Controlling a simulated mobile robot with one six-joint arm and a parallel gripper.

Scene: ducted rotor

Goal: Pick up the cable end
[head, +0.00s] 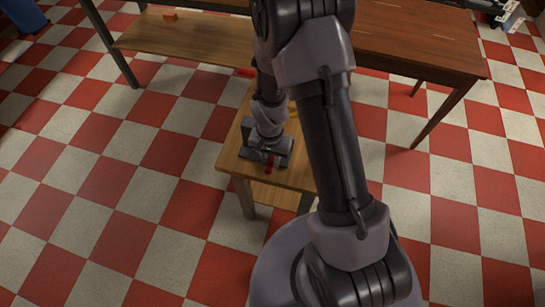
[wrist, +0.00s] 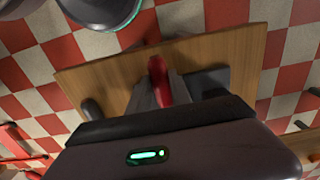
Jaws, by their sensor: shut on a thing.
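The cable end appears as a slim red piece (wrist: 158,78) in the wrist view, with its tip pointing away from my gripper. My gripper (wrist: 160,92) is shut on it, with grey fingers on both sides. Much of the red piece is hidden by the fingers and palm. I cannot tell whether it touches the tabletop.
A dark grey item (wrist: 207,80) lies on the tabletop to the right of the fingers in the wrist view. A larger brown table (head: 420,48) stands behind, and a wooden bench (head: 185,38) is at the back left. The checkered floor on the left is clear.

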